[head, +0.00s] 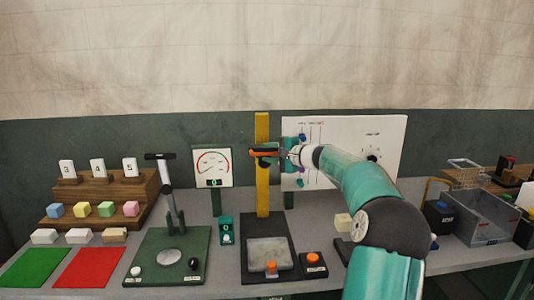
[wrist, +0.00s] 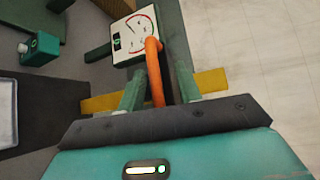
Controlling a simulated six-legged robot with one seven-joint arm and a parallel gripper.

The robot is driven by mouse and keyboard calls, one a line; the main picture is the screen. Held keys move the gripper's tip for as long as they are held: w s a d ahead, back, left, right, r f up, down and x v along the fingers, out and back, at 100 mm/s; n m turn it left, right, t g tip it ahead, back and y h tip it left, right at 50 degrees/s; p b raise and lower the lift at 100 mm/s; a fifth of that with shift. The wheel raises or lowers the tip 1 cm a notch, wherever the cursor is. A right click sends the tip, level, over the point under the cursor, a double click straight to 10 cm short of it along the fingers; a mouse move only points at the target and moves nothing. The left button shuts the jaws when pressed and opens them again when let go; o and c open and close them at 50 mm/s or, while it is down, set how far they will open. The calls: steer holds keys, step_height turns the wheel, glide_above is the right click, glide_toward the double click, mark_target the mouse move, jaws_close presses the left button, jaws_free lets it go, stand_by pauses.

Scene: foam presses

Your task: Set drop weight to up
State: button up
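The drop weight (head: 263,152) is a dark block with an orange handle, part way up the yellow post (head: 262,190) in the head view. My gripper (head: 287,150) is at the weight's right side. In the wrist view the orange handle (wrist: 155,75) lies between the two green fingers of my gripper (wrist: 160,70). The fingers stand apart, with gaps beside the handle, so I see no firm hold. The yellow post also shows in the wrist view (wrist: 212,80), crossing behind the fingers. Most of the weight's dark body is hidden there.
A dial gauge (head: 212,166) stands left of the post. A white panel (head: 345,130) stands close behind my arm. A lever press (head: 170,245) is at the left, a grey crate (head: 480,220) at the right.

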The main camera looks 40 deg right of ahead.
steer(key=v, duration=1.2)
steer(key=shift+s, duration=0.25)
steer(key=shift+r, duration=0.1)
steer(key=a+f+n+g+y, duration=0.1)
steer(key=a+f+n+g, duration=0.25)
steer(key=a, duration=1.15)
steer(key=a+f+n+g, duration=0.3)
steer(key=a+n+g, duration=0.1)
steer(key=a, duration=1.1)
steer(key=s+a+f+n+g+h, duration=0.1)
steer(key=s+a+f+n, duration=0.3)
steer(key=s+a, duration=0.4)
steer(key=s+a+f+n+g+h, duration=0.2)
steer(key=s+a+n, duration=0.4)
steer(key=s, duration=0.8)
step_height(320, 180, down, 2)
steer(key=shift+a+f+h, duration=0.15)
steer(key=shift+a+h, duration=0.45)
steer(key=shift+a, duration=0.35)
